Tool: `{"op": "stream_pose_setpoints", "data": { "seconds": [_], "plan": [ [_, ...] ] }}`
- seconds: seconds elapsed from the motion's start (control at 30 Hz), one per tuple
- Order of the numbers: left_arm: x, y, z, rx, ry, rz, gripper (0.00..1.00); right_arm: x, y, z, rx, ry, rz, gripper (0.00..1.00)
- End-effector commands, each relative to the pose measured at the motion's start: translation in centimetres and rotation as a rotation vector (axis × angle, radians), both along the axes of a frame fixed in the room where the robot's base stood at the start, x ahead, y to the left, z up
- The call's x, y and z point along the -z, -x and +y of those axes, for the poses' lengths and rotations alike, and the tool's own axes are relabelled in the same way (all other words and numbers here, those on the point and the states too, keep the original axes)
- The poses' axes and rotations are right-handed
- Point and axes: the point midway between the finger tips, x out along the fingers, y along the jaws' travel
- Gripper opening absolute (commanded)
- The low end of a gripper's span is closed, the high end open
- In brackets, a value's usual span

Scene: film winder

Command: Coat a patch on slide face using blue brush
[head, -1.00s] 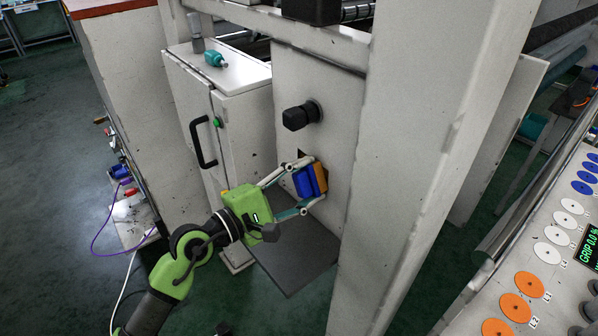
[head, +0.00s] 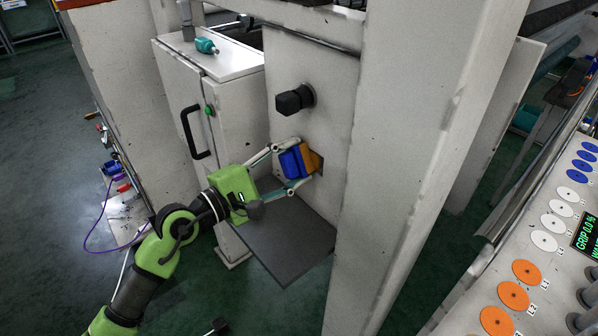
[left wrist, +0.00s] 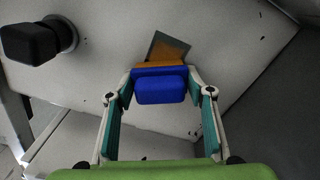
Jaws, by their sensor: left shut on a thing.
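My left gripper (head: 289,166) is shut on the blue brush (head: 291,163), whose orange-brown bristle end (head: 313,161) points at the machine's upright panel. In the left wrist view the blue brush (left wrist: 160,88) sits between both fingers, with its orange-brown end (left wrist: 158,65) at a dark grey-green patch (left wrist: 169,49) on the pale slide face (left wrist: 225,75). The bristle end overlaps the lower part of the patch; I cannot tell whether they touch. In the head view the patch is mostly hidden behind the brush. My right gripper is not in view.
A black knob (head: 294,100) sticks out of the panel above the brush. A dark grey shelf (head: 285,246) lies below my gripper. A white cabinet (head: 237,115) with a black handle stands left, and a thick pale post (head: 395,150) stands right.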

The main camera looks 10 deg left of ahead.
Motion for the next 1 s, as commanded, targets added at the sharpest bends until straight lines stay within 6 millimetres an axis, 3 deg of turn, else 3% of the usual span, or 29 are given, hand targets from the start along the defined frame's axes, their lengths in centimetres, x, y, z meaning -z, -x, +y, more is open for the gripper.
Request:
{"op": "stream_pose_setpoints", "data": {
  "seconds": [0.53,1.0],
  "plan": [
    [0.0,-2.6,3.0,-0.001,-0.001,-0.003,0.31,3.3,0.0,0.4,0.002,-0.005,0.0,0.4],
    [0.1,-1.9,3.6,-0.001,-0.001,-0.002,0.31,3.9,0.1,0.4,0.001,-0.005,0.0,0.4]
  ]
}}
